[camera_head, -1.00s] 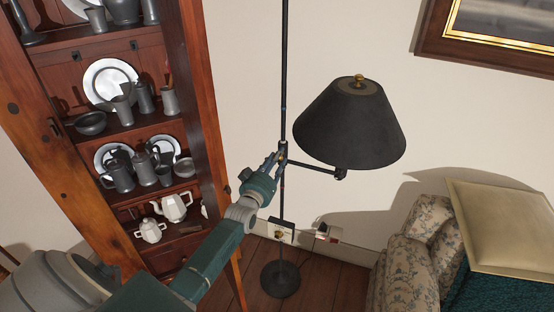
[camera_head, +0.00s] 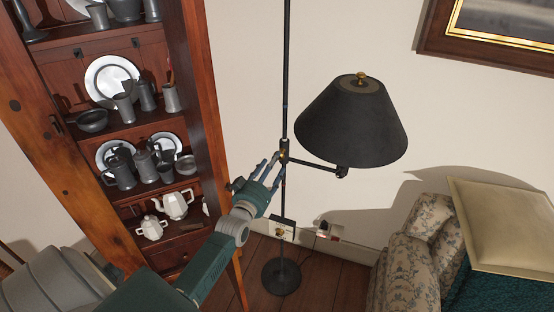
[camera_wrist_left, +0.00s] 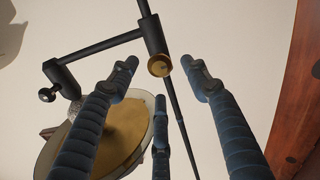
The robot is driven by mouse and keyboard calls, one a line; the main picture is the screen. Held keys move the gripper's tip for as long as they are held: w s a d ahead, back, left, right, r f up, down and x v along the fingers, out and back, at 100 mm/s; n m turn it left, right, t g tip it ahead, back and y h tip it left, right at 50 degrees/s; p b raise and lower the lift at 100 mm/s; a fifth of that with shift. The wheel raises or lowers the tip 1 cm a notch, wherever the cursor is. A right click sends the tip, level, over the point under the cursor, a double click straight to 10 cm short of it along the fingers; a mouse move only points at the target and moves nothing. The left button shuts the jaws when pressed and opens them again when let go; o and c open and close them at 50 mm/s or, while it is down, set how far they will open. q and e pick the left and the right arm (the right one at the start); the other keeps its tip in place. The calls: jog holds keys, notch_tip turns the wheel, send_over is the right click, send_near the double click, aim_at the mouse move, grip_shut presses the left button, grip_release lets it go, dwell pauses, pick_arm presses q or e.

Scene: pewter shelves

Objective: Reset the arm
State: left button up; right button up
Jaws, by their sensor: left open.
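My left gripper (camera_head: 268,168) is open and empty, raised in front of the floor lamp's black pole. Its fingers (camera_wrist_left: 160,100) are spread apart in the left wrist view. The brass knob (camera_wrist_left: 159,66) at the lamp's joint shows between and beyond the fingertips, with no finger closed on it. The lamp's black shade (camera_head: 352,125) hangs to the right of the gripper. In the wrist view the lamp's underside (camera_wrist_left: 125,135) is partly hidden behind the fingers. My right gripper is not in view.
A wooden cabinet (camera_head: 198,110) with pewter ware and white pots stands at the left, close to my arm. The lamp's round base (camera_head: 281,276) is on the wooden floor. A floral sofa (camera_head: 408,268) and a cream-topped lampshade (camera_head: 505,225) are at the right. A framed picture (camera_head: 432,38) hangs above.

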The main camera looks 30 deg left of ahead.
pick_arm(q)
jog(key=shift+v, duration=1.15)
jog(key=s+d+f+m+g+h+b, duration=0.1)
jog(key=s+d+f+g, duration=0.35)
jog(key=f, duration=0.75)
jog(key=s+d+f+m+g+h, duration=0.1)
jog(key=s+d+f, duration=0.1)
jog(key=s+f, duration=0.75)
jog(key=s+d+f+m+g+h+b, duration=0.1)
jog(key=s+d+f+g, duration=0.15)
jog(key=f, duration=1.15)
jog(key=s+d+f+m+g, duration=0.1)
jog(key=s+d+f+g, duration=0.2)
jog(key=s, duration=0.9)
jog(key=s+d+f+m+g+b, duration=0.1)
jog(key=s+d+f+m+g, duration=0.1)
jog(key=s+f, duration=0.8)
jog(key=s+d+f+m+g+b, duration=0.1)
jog(key=s+d+f+g, duration=0.2)
jog(key=s+f, duration=0.4)
jog(key=s+d, duration=0.1)
jog(key=s, duration=0.7)
jog(key=shift+s+m+g+h, duration=0.3)
jog(key=shift+s+h, duration=0.1)
jog(key=shift+d, duration=0.1)
